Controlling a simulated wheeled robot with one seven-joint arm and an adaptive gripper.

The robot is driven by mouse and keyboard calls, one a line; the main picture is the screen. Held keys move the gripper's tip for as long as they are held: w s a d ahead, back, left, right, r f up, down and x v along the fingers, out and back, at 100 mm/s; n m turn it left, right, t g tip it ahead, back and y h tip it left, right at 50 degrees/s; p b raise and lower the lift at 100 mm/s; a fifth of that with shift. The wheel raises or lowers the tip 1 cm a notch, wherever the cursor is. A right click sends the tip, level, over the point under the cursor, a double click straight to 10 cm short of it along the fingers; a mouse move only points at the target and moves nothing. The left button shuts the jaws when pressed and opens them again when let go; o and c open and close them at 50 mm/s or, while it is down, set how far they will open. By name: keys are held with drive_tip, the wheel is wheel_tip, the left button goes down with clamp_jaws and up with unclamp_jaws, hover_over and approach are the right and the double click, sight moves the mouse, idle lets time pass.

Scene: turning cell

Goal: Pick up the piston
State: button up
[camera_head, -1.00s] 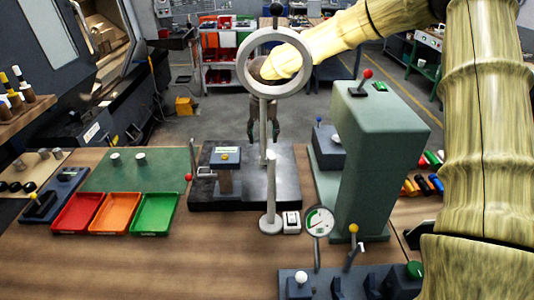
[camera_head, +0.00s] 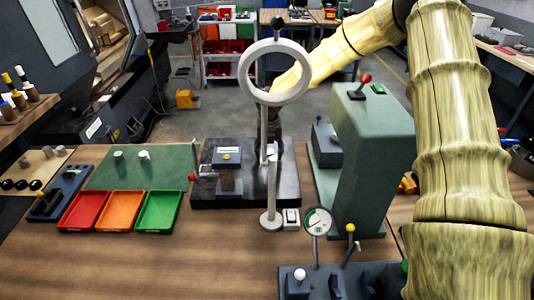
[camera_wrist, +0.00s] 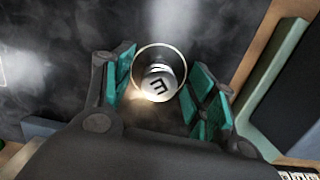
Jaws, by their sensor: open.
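A short silvery cylinder with a dark mark on its end, apparently the piston (camera_wrist: 160,82), shows in the wrist view inside a thin pale ring (camera_wrist: 139,57). My gripper (camera_wrist: 163,90) is open, with its teal-padded fingers on either side of the cylinder. I cannot tell whether a finger touches it. In the head view my gripper (camera_head: 274,124) is over the back of the black plate (camera_head: 250,194), partly hidden behind the stand of a round magnifier. The cylinder cannot be made out there.
The magnifier ring (camera_head: 245,75) and a tall green block (camera_head: 372,150) stand close to my gripper. Two small pale cylinders (camera_head: 144,156) stand on the green mat (camera_head: 170,172). Red (camera_head: 82,211), orange and green trays lie in front. The front left of the table is clear.

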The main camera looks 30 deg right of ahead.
drive_tip(key=shift+f, duration=0.25)
drive_tip(key=c, duration=1.3)
drive_tip(key=shift+o, duration=0.2)
